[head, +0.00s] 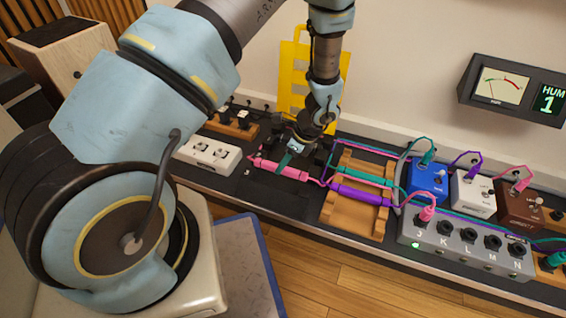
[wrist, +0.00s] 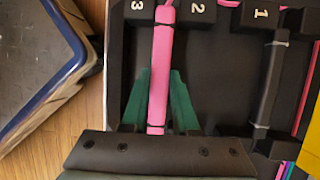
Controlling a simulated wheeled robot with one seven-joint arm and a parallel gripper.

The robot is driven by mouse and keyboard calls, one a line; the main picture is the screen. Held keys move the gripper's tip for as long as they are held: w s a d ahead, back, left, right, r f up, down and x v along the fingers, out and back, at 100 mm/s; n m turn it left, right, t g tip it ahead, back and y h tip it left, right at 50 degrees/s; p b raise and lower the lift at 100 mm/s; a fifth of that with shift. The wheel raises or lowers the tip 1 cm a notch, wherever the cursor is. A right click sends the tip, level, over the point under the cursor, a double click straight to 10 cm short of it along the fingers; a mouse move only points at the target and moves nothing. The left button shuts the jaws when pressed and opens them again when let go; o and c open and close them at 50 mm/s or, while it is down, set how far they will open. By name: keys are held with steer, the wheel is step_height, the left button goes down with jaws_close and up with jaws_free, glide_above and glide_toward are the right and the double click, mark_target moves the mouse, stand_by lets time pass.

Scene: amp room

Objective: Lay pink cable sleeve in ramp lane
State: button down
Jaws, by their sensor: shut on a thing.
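The pink cable sleeve (head: 279,170) is a thick pink tube with a thin pink cable at its end. My gripper (head: 288,159) is shut on it above the black cable ramp (head: 262,193). In the wrist view, the green fingers (wrist: 158,108) stand on either side of the sleeve (wrist: 160,70). The sleeve lies lengthwise between the ramp blocks marked 3 and 2 (wrist: 198,12). I cannot tell whether it touches the lane floor. A dark grey sleeve (wrist: 268,88) lies near block 1 (wrist: 262,14).
A wooden rack (head: 345,215) right of the ramp holds teal (head: 362,176) and purple (head: 360,195) sleeves. Several pedals and a grey jack box (head: 465,250) stand further right. A white pedal (head: 209,155) is left, and a yellow stand (head: 297,75) is behind.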

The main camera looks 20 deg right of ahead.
steer(key=shift+f+b, duration=0.6)
steer(key=shift+f, duration=0.95)
steer(key=c, duration=0.6)
jaws_free()
steer(key=p+v, duration=0.4)
steer(key=v, duration=0.6)
steer(key=shift+r, duration=0.4)
steer(key=shift+d, duration=0.1)
